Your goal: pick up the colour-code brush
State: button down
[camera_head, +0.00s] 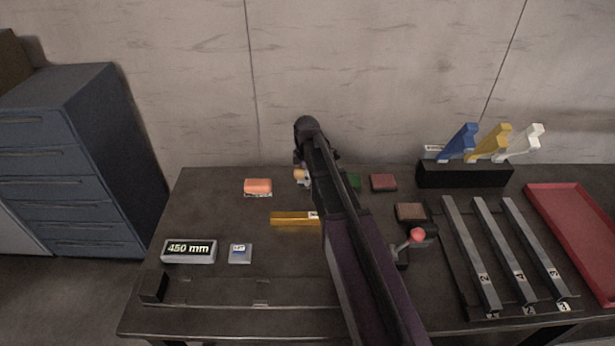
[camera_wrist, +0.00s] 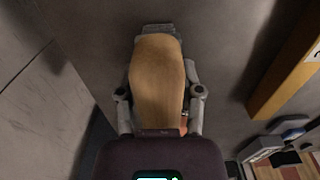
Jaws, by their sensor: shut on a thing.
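The colour-code brush shows in the wrist view as a rounded tan, wood-like body (camera_wrist: 157,78) between the grey fingers of my gripper (camera_wrist: 158,92). My gripper is shut on it. In the head view, my gripper (camera_head: 303,180) is at the back of the table, left of centre, and a small tan part of the brush (camera_head: 299,174) shows there. My own arm hides much of it, so I cannot tell whether the brush touches the table.
An orange block (camera_head: 258,186) lies left of my gripper, with a yellow bar (camera_head: 294,219) in front. Green (camera_head: 354,180) and red (camera_head: 383,182) blocks lie to the right. A red-knobbed lever (camera_head: 417,235), long grey bars (camera_head: 471,255) and a red tray (camera_head: 575,225) stand farther right.

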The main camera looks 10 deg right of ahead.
jog(key=shift+r+p, duration=1.5)
jog(key=shift+r, duration=0.1)
jog(key=s+d, duration=0.3)
jog(key=s, duration=0.1)
jog(key=s+d+r+p, duration=0.1)
jog(key=s+d, duration=0.2)
jog(key=s, duration=0.1)
jog(key=s+d, duration=0.3)
jog(key=s, duration=0.2)
jog(key=shift+d+r+p, duration=0.2)
jog(key=shift+r+p, duration=0.1)
jog(key=c, duration=1)
grip_release()
jog(key=shift+c, duration=1.3)
notch_tip(320, 180, up, 17)
jog(key=p, duration=1.7)
jog(key=shift+d+f, duration=0.1)
